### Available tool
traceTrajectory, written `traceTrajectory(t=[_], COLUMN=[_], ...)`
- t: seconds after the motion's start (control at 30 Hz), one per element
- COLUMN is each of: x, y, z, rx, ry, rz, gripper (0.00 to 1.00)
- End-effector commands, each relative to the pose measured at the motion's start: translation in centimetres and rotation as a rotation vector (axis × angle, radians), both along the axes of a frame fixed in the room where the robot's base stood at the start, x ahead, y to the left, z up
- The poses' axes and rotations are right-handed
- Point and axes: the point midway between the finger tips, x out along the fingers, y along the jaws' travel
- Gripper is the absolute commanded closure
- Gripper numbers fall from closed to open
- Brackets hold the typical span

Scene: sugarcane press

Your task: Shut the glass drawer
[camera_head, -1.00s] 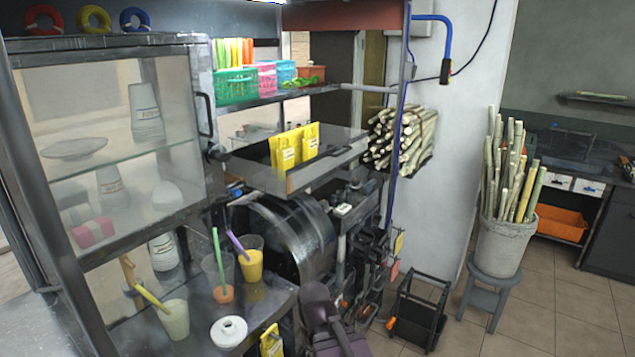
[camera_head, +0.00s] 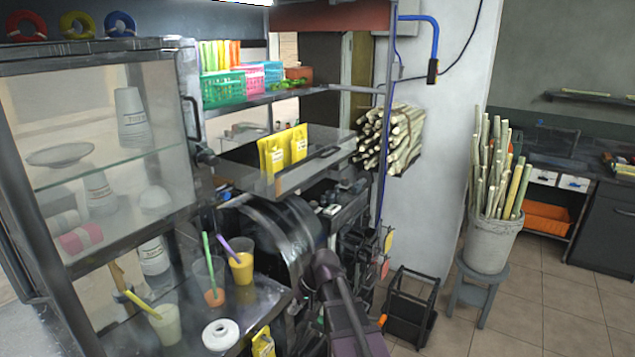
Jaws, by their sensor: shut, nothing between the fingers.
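The glass drawer (camera_head: 318,166) is a flat, clear, dark-edged unit below the basket shelf, right of the glass cabinet. It juts forward over the press machinery. Two yellow packets (camera_head: 281,151) show upright at it. A short dark bar (camera_head: 329,152) shows near its front right; I cannot tell whether this is its handle. My purple-grey arm rises from the bottom edge, below and slightly right of the drawer, with a visible gap between them. I cannot make out my gripper's fingers in this view.
The glass cabinet (camera_head: 183,75) stands left, with cups (camera_head: 242,262) of juice on the counter below. Dark press machinery lies under the drawer. Cane bundles (camera_head: 390,142) hang to the right. A cane bucket (camera_head: 490,245) stands on a stool, with open tiled floor nearby.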

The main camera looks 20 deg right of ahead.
Motion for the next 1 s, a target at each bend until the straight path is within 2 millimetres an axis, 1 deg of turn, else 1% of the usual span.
traceTrajectory(t=[0.03,0.17,0.27,0.3,0.37,0.4,0.47,0.5,0.57,0.6,0.67,0.7,0.8,0.9,1.0], x=[2.6,6.9,10.2,11.6,13.6,15.0,16.9,18.1,19.7,20.7,21.9,22.5,23.7,24.4,24.6], y=[-1.0,-2.9,-5.0,-6.0,-7.8,-9.1,-11.3,-12.8,-15.3,-16.8,-19.2,-20.7,-23.9,-26.1,-27.3], z=[1.0,3.3,5.3,6.2,7.7,8.7,10.3,11.4,13.0,14.1,15.5,16.4,18.1,19.3,19.9], rx=[0.06,0.211,0.327,0.377,0.451,0.501,0.576,0.625,0.696,0.742,0.804,0.842,0.921,0.974,1.002], ry=[-0.024,-0.089,-0.142,-0.166,-0.203,-0.228,-0.267,-0.293,-0.332,-0.358,-0.393,-0.415,-0.459,-0.491,-0.508], rz=[-0.033,-0.108,-0.171,-0.197,-0.241,-0.269,-0.314,-0.343,-0.387,-0.414,-0.453,-0.477,-0.523,-0.555,-0.573], gripper=[1.0,1.0,1.0,1.0,1.0,1.0,1.0,1.0,1.0,1.0,1.0,1.0,1.0,1.0,1.0])
